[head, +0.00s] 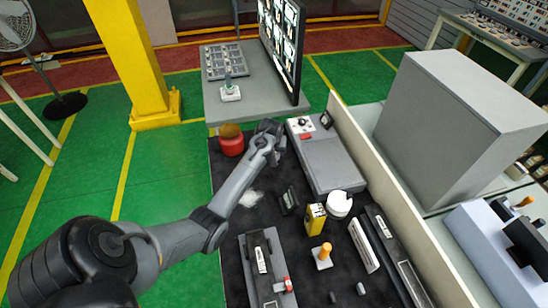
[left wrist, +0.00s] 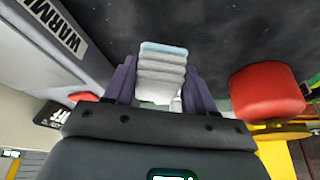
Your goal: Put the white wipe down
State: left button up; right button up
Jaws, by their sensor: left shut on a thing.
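The white wipe (left wrist: 161,72) is a folded, layered white block with a pale blue edge. In the left wrist view it sits between the two purple fingers of my left gripper (left wrist: 160,85), which is shut on it. In the head view my left gripper (head: 273,130) is over the far part of the black mat (head: 225,180), between the red pot and the grey warming unit; the wipe is hidden there. I cannot tell how high the wipe is above the mat. My right gripper is not in view.
A red pot (head: 232,146) stands left of the gripper and shows in the left wrist view (left wrist: 268,92). The grey unit (head: 328,160) is to the right. A whitish patch (head: 250,199) lies on the mat. A yellow box (head: 315,219) and white-capped jar (head: 339,205) stand nearer.

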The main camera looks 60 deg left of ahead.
pick_arm(q)
jog(key=shift+f, duration=2)
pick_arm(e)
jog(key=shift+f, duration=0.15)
pick_arm(q)
jog(key=shift+f, duration=0.2)
jog(key=o, duration=0.9)
jog(key=shift+o, duration=0.2)
jog(key=shift+r, duration=0.15)
jog(key=p+v, duration=0.1)
jog(key=v, duration=1.1)
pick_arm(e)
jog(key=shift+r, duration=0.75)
pick_arm(q)
jog(key=shift+r, duration=0.1)
